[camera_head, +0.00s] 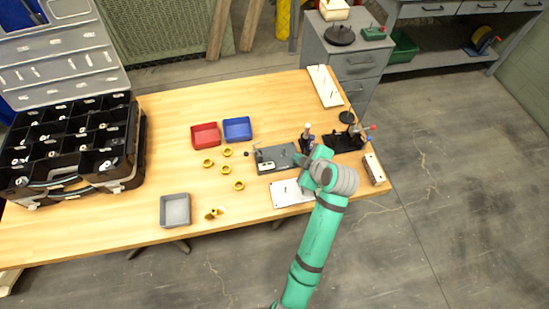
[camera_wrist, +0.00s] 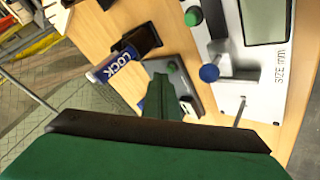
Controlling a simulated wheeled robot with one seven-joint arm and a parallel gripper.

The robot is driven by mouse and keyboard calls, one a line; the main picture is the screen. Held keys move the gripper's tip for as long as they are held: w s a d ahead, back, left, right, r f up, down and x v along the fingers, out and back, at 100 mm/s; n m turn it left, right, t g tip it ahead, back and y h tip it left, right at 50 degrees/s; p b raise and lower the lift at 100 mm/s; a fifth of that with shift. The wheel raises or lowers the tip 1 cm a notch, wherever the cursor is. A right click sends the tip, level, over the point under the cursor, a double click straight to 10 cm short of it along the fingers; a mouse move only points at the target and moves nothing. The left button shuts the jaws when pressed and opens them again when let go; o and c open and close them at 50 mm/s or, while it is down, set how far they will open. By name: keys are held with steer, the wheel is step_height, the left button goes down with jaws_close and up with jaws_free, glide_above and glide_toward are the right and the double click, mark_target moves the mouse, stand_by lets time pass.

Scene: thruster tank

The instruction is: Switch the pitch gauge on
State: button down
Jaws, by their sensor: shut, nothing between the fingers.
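My gripper (camera_wrist: 164,78) is shut and empty, left of the blue knob.
A blue "LOCK" bottle (camera_wrist: 116,66) sits in a dark holder left of my gripper. A grey fixture plate (camera_head: 279,152) and a white plate (camera_head: 287,196) lie by my wrist. A dark stand (camera_head: 343,142) stands right. Bins and brass rings lie left.

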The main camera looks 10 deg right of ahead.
mark_target(298, 166)
steer(key=shift+r, duration=0.3)
steer(key=shift+r, duration=3)
